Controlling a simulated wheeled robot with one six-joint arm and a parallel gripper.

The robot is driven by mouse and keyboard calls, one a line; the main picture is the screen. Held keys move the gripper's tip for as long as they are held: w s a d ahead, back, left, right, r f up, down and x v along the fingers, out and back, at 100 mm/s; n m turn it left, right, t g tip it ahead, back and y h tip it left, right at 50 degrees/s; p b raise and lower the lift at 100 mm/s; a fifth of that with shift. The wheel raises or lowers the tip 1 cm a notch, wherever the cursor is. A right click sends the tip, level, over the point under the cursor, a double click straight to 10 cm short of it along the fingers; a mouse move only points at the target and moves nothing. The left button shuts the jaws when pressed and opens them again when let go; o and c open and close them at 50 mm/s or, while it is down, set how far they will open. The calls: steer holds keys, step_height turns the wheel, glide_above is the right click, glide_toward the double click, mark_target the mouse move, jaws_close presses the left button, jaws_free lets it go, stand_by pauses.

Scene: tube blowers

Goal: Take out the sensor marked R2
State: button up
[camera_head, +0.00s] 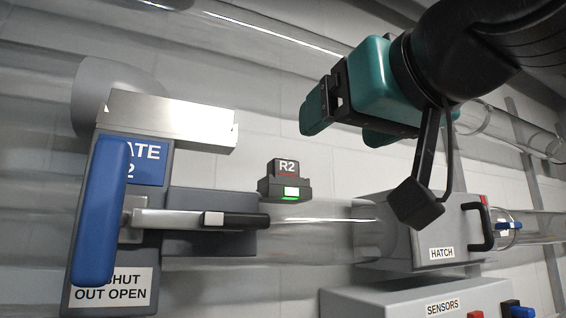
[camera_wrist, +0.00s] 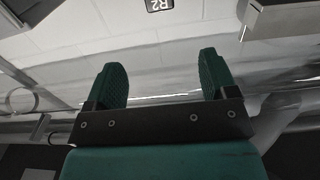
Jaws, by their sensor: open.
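The R2 plate also shows upside down at the top edge of the wrist view (camera_wrist: 160,4); the block's body is not visible there. My gripper (camera_head: 346,124), with green fingers, is up and to the right of the R2 block and apart from it. In the wrist view my gripper (camera_wrist: 162,78) is open, with nothing between its fingers.
A gate box with a blue handle (camera_head: 100,210) and a horizontal lever (camera_head: 195,218) stands left of R2. A grey hatch box (camera_head: 440,238) is to the right. A box labelled SENSORS (camera_head: 385,297) at lower right has red and blue pieces. Clear tubes run across the wall.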

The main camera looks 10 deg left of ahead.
mark_target(286, 160)
steer(key=p+x, duration=0.4)
steer(key=x, duration=0.1)
steer(key=p+x, duration=0.4)
steer(key=x, duration=0.1)
steer(key=p+x, duration=0.3)
steer(key=x, duration=0.2)
steer(key=shift+w+a+r+p, duration=0.25)
steer(key=shift+r+p, duration=0.05)
steer(key=shift+p, duration=0.1)
steer(key=shift+w+a+f, duration=0.15)
steer(key=shift+w, duration=0.05)
steer(key=c, duration=1)
